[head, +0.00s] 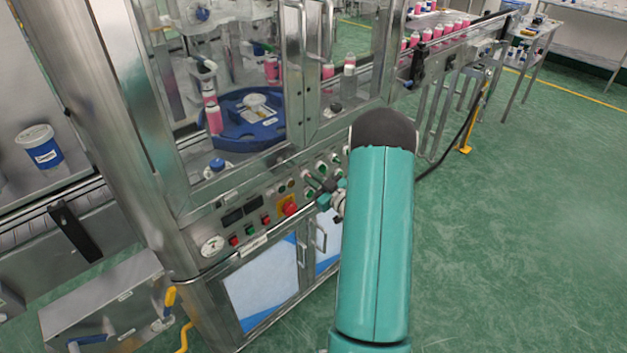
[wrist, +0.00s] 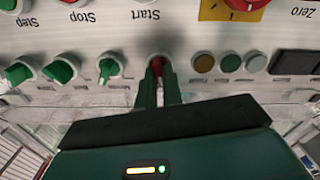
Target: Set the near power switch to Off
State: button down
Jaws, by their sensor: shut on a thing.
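My gripper (wrist: 158,82) is at the control panel, its two dark green fingers closed on a red switch knob (wrist: 157,62). The fingers cover much of the knob, and its pointing direction and any label by it are hidden or too small to read. In the head view my gripper (head: 322,190) is at the panel front, partly hidden behind my teal arm. Green rotary knobs (wrist: 108,68) sit in a row left of the fingers in the upside-down wrist view, clear of them.
Yellow (wrist: 203,62) and green (wrist: 230,62) round buttons lie right of the fingers. A red emergency stop (head: 289,208) on a yellow plate is close by. Glass doors with metal handles (head: 300,100) rise above the panel. Green floor (head: 510,220) is open to the right.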

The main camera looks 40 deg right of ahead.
jog(key=shift+n, duration=1.7)
jog(key=c, duration=1.5)
grip_release()
jog(key=shift+c, duration=0.2)
jog(key=shift+s, duration=0.15)
jog(key=s, duration=1.3)
jog(key=shift+s, duration=0.3)
jog(key=shift+d, duration=0.1)
